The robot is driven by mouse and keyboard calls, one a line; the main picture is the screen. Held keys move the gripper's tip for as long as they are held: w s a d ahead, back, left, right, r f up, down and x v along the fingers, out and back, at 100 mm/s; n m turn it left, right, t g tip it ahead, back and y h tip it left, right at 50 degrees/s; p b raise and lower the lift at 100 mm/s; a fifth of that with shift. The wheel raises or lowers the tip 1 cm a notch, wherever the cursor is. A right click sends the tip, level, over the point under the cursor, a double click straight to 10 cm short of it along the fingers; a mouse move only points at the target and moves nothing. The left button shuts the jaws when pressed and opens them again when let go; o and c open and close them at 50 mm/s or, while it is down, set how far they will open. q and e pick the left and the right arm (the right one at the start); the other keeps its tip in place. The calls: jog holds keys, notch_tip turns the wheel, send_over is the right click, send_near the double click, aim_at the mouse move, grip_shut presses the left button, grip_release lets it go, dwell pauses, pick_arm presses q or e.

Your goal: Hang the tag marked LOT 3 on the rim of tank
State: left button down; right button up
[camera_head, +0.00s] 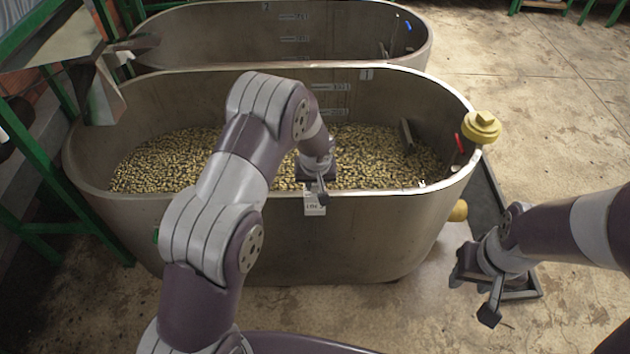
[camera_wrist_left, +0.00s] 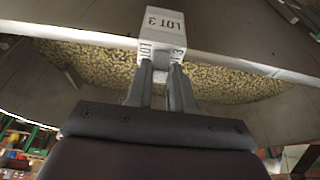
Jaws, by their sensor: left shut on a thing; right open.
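The white tag marked LOT 3 (camera_wrist_left: 163,32) is at the near rim of the front tank (camera_head: 250,235). It also shows in the head view (camera_head: 315,203), hanging against the outside of the near wall just below the rim. My left gripper (camera_head: 318,186) is shut on the tag at the rim; its two fingers (camera_wrist_left: 165,82) show on the tag in the left wrist view. Whether the tag's top is hooked over the rim I cannot tell. My right gripper (camera_head: 478,293) is open and empty, low over the floor to the right of the tank.
The front tank, marked 1, holds yellowish beans (camera_head: 375,155). A second tank (camera_head: 220,30), marked 2, stands behind it. A yellow knob-like object (camera_head: 481,127) sits on the right rim. A metal chute (camera_head: 98,90) and green frame stand left. The right floor is mostly clear.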

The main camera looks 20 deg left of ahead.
pick_arm(q)
jog(key=c, duration=0.9)
grip_release()
jog(key=shift+r, duration=0.15)
jog(key=v, duration=1.2)
jog(key=s+a+r+m+g+p, duration=0.1)
jog(key=s+r, duration=0.1)
jog(key=s, duration=0.8)
jog(key=s+a+r+m+h+p, duration=0.1)
jog(key=s+a+r+m, duration=0.1)
jog(key=s, duration=0.9)
jog(key=shift+s+a+r+g, duration=0.25)
jog(key=shift+s+a+g, duration=0.05)
jog(key=shift+s+g, duration=0.1)
